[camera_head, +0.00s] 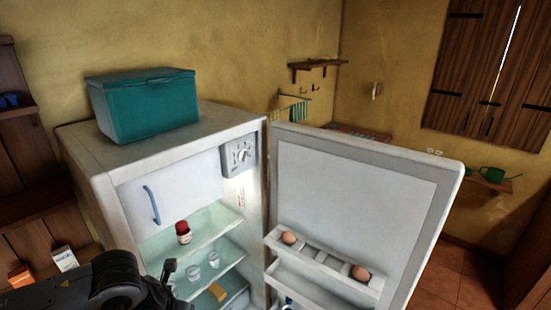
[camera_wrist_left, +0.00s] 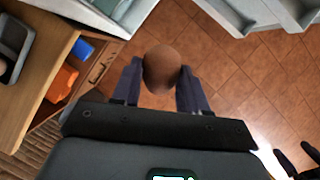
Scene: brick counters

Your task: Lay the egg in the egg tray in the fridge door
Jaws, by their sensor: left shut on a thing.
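The egg (camera_wrist_left: 161,68), brown, is held between the two fingers of my left gripper (camera_wrist_left: 160,84) in the left wrist view. In the head view my left arm shows at the bottom left, and the held egg is not visible there. The fridge door (camera_head: 355,190) stands wide open. The egg tray (camera_head: 328,271) is on the inside of the door, above a lower door shelf. One egg (camera_head: 289,237) sits at its left end and another egg (camera_head: 361,273) near its right end, with open space between them.
The open fridge holds a red-lidded jar (camera_head: 183,232), glasses (camera_head: 194,273) and a yellow block (camera_head: 218,291) on its shelves. A teal box (camera_head: 145,104) stands on top. Tiled floor (camera_wrist_left: 230,75) lies below the held egg, with a wooden unit (camera_wrist_left: 35,35) to the left.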

